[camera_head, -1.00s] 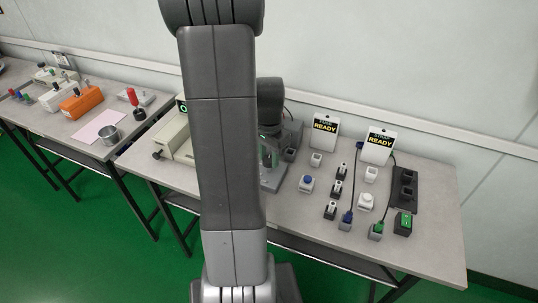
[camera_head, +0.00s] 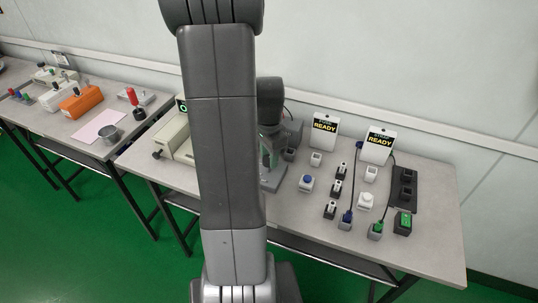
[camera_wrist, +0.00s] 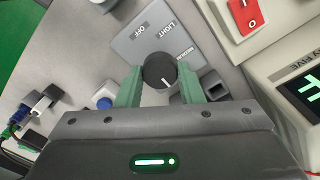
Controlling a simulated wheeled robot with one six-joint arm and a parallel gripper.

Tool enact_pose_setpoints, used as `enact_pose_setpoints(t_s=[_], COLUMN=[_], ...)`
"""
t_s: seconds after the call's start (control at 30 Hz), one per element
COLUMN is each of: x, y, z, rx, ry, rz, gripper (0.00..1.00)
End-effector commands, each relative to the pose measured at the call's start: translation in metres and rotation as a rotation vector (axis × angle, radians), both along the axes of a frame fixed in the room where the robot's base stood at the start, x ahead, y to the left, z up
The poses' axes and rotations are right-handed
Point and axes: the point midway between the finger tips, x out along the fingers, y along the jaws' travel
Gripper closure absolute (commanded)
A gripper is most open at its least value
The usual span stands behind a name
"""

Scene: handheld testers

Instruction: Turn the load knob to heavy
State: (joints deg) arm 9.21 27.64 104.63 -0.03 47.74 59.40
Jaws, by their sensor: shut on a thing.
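The load knob (camera_wrist: 157,74) is a dark round knob with a white pointer line, on a grey panel (camera_wrist: 128,48) in the wrist view. The pointer line lies toward the lower right of the knob. The panel labels OFF and LIGHT can be read above it. A smaller label to the right is too small to read surely, and any further label is hidden by my gripper. My gripper (camera_wrist: 159,70) has its green fingers on either side of the knob, shut on it. In the head view my arm hides the knob; part of the panel (camera_head: 272,184) shows.
A beige device with a red rocker switch (camera_wrist: 249,14) stands close on the right in the wrist view. A blue button (camera_wrist: 103,103) is left of the panel.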

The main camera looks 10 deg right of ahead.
Motion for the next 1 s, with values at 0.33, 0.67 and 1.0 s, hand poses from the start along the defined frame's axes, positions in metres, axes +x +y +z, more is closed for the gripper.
enact_pose_setpoints(t_s=[0.33,0.67,1.0], x=[0.000,0.001,0.001], y=[0.000,0.000,0.000], z=[0.000,0.028,0.105], rx=[-0.001,-0.001,-0.001], ry=[-0.001,-0.006,-0.007], rz=[0.000,0.000,0.000], gripper=[0.44,0.44,0.44])
